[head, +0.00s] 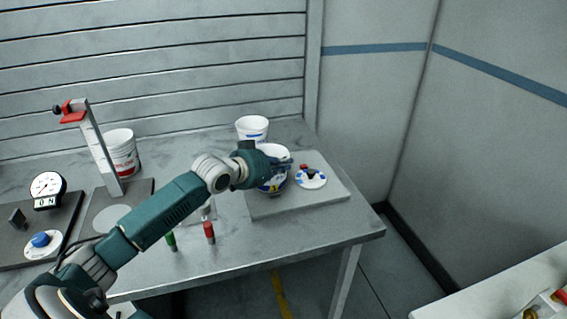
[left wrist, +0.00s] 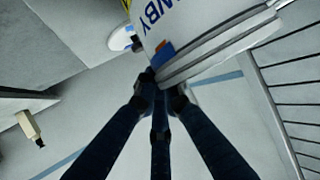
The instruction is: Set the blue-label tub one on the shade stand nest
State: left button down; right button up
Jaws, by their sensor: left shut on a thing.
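A white tub with blue and yellow marks (head: 270,187) is at the right-hand plate, partly hidden by my left gripper (head: 284,166). In the left wrist view the white tub (left wrist: 205,30) shows blue letters "NBY". My left gripper (left wrist: 163,85) is shut on it near its ridged rim. Whether the tub touches the plate is hard to tell. A post stand with a red clamp (head: 97,150) stands at left; a pale round spot (head: 110,218) on its dark base is empty. It looks like the shade stand nest. My right gripper is not in view.
Another white tub with a blue band (head: 252,127) stands behind, and a red-label tub (head: 121,150) stands behind the post. Green (head: 171,241) and red (head: 209,232) small items are near the front edge. A dial gauge (head: 47,187) is at left.

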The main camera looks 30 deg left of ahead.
pick_arm(q)
jog(key=shift+f, duration=0.15)
jog(key=c, duration=1.9)
grip_release()
jog(key=shift+o, duration=0.2)
jog(key=b+v, duration=0.1)
jog(key=v, duration=1.1)
jog(key=shift+b, duration=0.4)
